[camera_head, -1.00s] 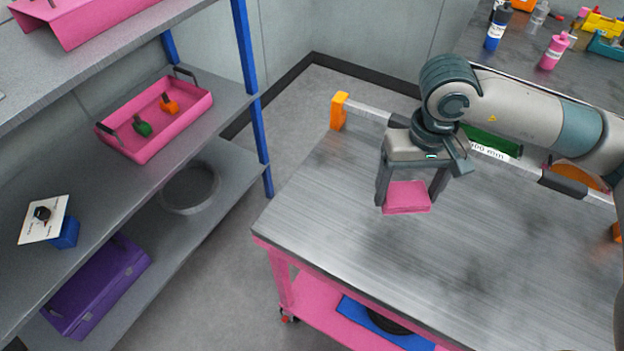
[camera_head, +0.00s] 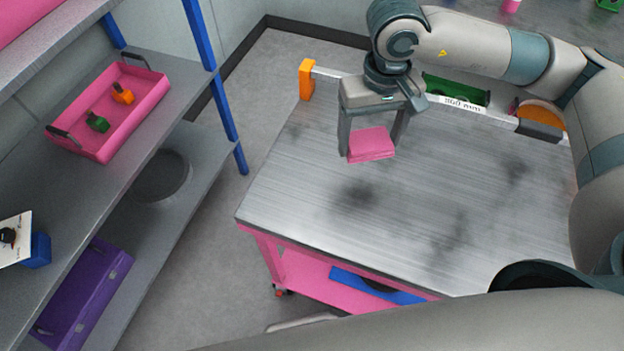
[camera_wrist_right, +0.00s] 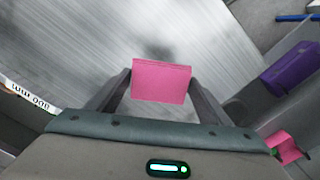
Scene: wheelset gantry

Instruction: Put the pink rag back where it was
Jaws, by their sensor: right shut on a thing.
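The pink rag (camera_head: 371,144) is a small folded pink block held between the fingers of my right gripper (camera_head: 372,140). The gripper points down over the far left part of the metal-topped table (camera_head: 420,215). In the right wrist view the rag (camera_wrist_right: 161,81) sits between the two fingertips of the gripper (camera_wrist_right: 160,88). The rag appears to be above the tabletop, with a dark soft shadow (camera_head: 357,194) near it; the exact height is hard to tell. My left gripper is not in view.
A gauge bar (camera_head: 460,105) with orange end block (camera_head: 306,80) runs along the table's far edge. A shelf at left holds a pink tray (camera_head: 78,143), a purple case (camera_head: 83,296), a round grey bowl (camera_head: 160,176) and a blue block (camera_head: 38,250). The tabletop's middle is clear.

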